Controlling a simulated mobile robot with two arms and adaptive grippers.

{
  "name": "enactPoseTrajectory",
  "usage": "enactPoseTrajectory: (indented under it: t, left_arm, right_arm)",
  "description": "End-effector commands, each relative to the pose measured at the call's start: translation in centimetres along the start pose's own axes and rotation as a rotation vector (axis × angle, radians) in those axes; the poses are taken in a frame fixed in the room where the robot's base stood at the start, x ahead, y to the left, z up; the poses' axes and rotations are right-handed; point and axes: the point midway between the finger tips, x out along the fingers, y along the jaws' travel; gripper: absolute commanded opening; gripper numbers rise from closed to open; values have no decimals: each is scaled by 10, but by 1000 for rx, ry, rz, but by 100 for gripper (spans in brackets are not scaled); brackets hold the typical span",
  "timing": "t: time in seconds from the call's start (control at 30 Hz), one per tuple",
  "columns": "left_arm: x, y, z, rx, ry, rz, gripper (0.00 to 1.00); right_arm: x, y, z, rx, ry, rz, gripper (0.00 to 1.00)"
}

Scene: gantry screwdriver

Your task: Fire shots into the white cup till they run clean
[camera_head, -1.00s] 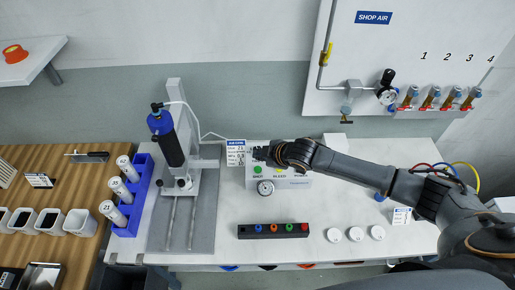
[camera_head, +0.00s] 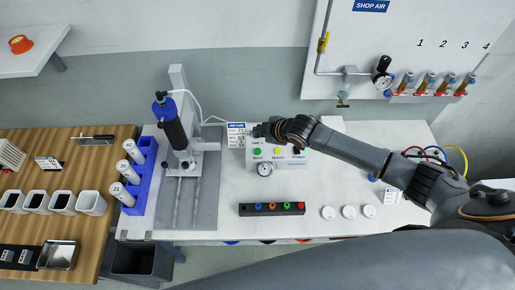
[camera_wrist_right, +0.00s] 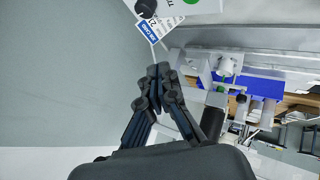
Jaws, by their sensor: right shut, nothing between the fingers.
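Several white cups stand in a row on the wooden bench at the left; the rightmost white cup (camera_head: 91,203) looks empty, and the others have dark insides. The dispensing syringe (camera_head: 175,132), black with a blue top, hangs upright on a grey gantry stand (camera_head: 178,82). My right gripper (camera_head: 257,130) is shut and empty above the box's back left edge, beside the job card (camera_head: 236,135). Its closed fingertips show in the wrist view (camera_wrist_right: 158,72). My left gripper is out of view.
A blue rack (camera_head: 141,178) with several white cartridges stands left of the gantry. A black block with coloured tips (camera_head: 272,209) and three white discs (camera_head: 348,212) lie at the front. A dark bin (camera_head: 140,262) stands below.

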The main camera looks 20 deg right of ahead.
Motion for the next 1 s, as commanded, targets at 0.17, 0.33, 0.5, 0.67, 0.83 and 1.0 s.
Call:
enactPoseTrajectory:
  t: [0.17,0.33,0.5,0.67,0.83,1.0]
  left_arm:
    - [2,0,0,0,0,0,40]
    - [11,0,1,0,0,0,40]
    - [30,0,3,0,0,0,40]
    - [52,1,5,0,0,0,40]
    - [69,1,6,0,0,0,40]
    - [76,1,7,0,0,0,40]
  right_arm:
    - [1,-1,1,0,0,0,0]
    - [8,-6,6,0,0,0,0]
    - [22,-16,16,0,0,0,0]
    - [39,-28,28,0,1,0,0]
    - [53,-39,38,0,1,0,0]
    - [61,-44,44,0,0,1,0]
